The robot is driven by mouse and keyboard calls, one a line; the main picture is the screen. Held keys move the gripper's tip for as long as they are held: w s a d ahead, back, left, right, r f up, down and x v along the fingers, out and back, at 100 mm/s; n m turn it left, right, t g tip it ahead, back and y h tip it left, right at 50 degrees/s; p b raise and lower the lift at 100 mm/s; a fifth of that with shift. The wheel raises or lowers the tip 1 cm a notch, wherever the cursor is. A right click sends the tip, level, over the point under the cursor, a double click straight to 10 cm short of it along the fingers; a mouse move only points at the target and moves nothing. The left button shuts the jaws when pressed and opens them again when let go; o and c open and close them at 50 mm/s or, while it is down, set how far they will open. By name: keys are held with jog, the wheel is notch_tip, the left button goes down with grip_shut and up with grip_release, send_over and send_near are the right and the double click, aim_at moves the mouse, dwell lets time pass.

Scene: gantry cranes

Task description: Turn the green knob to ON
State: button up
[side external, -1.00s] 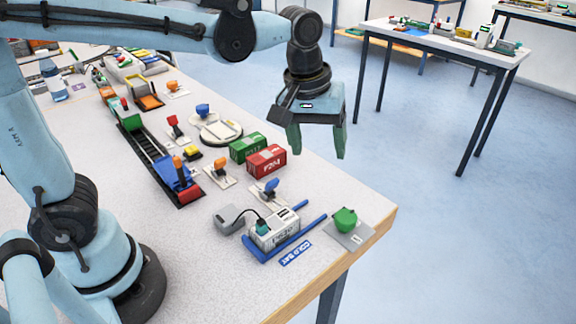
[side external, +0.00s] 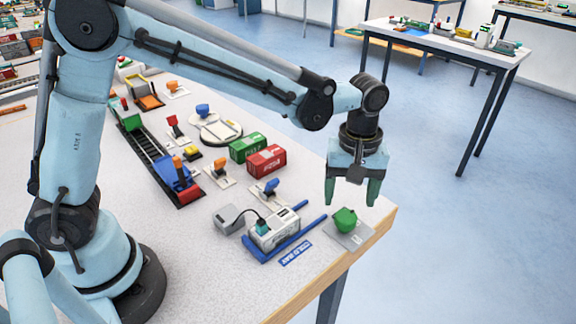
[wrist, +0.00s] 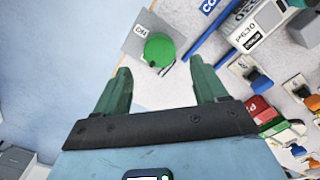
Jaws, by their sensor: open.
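The green knob (side external: 344,220) sits on a small grey plate (side external: 356,238) at the table's front right corner. In the wrist view the knob (wrist: 159,49) is a round green disc ahead of the fingertips, with a small label on its plate (wrist: 141,30). Its pointing direction is hard to read. My gripper (side external: 352,203) points down with its green fingers open, a little above and behind the knob and not touching it. In the wrist view the gripper (wrist: 158,75) has nothing between its fingers.
A white and grey unit (side external: 273,229) with blue rails (side external: 287,242) lies left of the knob. A blue-handled switch (side external: 270,189) and red (side external: 267,161) and green (side external: 247,147) containers stand farther back. The table edge (side external: 370,243) is close beside the knob's plate.

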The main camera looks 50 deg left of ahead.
aim_at(346, 215)
jog(key=shift+f, duration=2.45)
jog(key=shift+c, duration=0.5)
jog(key=c, duration=1)
